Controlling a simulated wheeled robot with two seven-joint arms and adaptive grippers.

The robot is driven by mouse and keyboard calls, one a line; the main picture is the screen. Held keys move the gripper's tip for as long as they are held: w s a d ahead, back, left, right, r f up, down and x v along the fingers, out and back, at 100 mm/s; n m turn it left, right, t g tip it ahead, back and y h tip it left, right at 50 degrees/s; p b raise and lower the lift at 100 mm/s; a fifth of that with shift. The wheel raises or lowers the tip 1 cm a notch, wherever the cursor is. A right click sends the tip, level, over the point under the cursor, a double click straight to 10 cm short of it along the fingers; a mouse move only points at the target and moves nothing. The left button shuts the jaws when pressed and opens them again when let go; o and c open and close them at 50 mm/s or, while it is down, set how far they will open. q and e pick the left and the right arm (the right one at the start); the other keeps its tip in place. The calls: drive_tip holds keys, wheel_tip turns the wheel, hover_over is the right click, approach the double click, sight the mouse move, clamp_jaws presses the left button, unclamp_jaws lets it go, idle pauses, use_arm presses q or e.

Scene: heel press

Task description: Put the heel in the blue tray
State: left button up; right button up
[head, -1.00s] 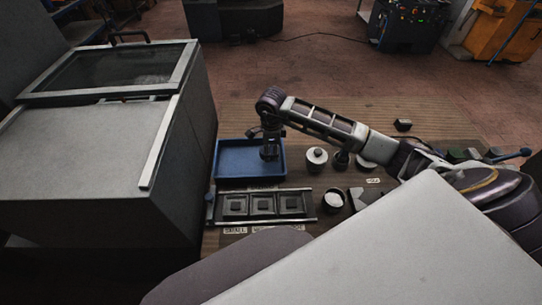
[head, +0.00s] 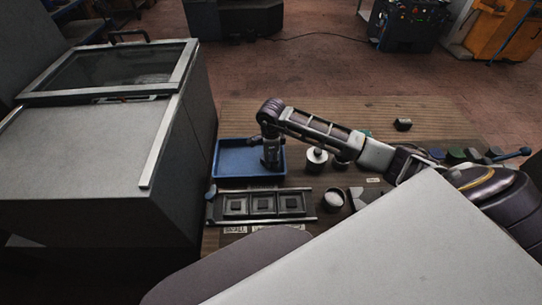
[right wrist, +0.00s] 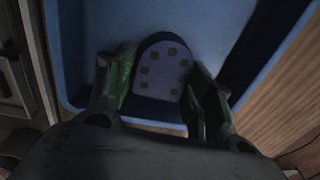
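The blue tray (head: 228,173) stands on the table beside the grey machine in the head view. My right gripper (head: 271,164) points straight down into the right part of the tray. In the right wrist view, the heel (right wrist: 164,68) is a rounded pale-faced piece with several brown dots and a dark side. It sits between the two fingers of my right gripper (right wrist: 162,85), which appear shut on its sides, over the blue tray floor (right wrist: 205,25). Whether the heel touches the floor is unclear. The gripper hides the heel in the head view. My left gripper is not in view.
A rack with several dark square blocks (head: 264,205) lies in front of the tray. A round white-topped pot (head: 317,156) and a small bowl (head: 333,199) stand to its right. A large grey machine (head: 85,145) stands close on the left. A dark block (head: 403,124) lies at the back right.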

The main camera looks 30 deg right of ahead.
drive_tip(key=shift+o, duration=1.1)
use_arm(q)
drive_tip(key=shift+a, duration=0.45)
use_arm(e)
drive_tip(key=shift+o, duration=0.3)
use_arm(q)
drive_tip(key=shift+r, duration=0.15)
use_arm(e)
drive_tip(key=shift+r, duration=0.1)
drive_tip(key=shift+r, duration=0.55)
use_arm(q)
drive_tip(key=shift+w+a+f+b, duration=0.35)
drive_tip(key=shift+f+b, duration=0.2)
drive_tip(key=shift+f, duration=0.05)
use_arm(e)
wheel_tip(320, 180, up, 11)
drive_tip(key=shift+s+a, duration=0.15)
drive_tip(key=shift+s, duration=0.25)
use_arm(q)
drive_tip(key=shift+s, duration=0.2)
